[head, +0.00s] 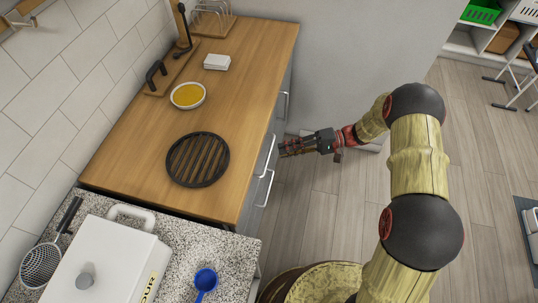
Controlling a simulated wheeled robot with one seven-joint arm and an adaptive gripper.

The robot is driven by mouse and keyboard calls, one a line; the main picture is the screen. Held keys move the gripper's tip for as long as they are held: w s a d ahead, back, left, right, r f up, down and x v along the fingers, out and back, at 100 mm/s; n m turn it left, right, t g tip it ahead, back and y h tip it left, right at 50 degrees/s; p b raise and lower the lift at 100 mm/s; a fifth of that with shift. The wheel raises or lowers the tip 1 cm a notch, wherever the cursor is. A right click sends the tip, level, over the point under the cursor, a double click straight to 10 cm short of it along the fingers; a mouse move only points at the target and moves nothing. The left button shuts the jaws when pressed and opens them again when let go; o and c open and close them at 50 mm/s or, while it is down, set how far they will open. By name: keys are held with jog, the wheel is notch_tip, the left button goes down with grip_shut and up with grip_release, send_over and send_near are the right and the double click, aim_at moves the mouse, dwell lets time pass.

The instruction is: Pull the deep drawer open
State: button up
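The grey cabinet front under the wooden counter shows at a steep angle, with vertical-looking silver bar handles. One handle (269,156) is in the middle, a lower-placed one (266,188) is nearer, and another (285,106) is farther back. I cannot tell which belongs to the deep drawer. No drawer visibly stands out from the front. My gripper (284,148) reaches left from the arm, its fingertips at the cabinet front just beside the middle handle. Whether the fingers touch or surround a handle is too small to tell, and so is their opening.
The wooden counter (235,110) holds a black round grate (197,160), a bowl of yellow contents (188,95) and a white box (217,62). A speckled counter (205,240) with a blue scoop (205,280) stands nearer. The floor (310,215) right of the cabinet is clear.

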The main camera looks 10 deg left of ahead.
aim_at(269, 154)
jog(key=b+x, duration=0.1)
jog(key=x, duration=0.5)
jog(key=shift+s+a, duration=0.1)
jog(key=shift+a, duration=0.2)
jog(key=shift+c, duration=0.8)
grip_shut()
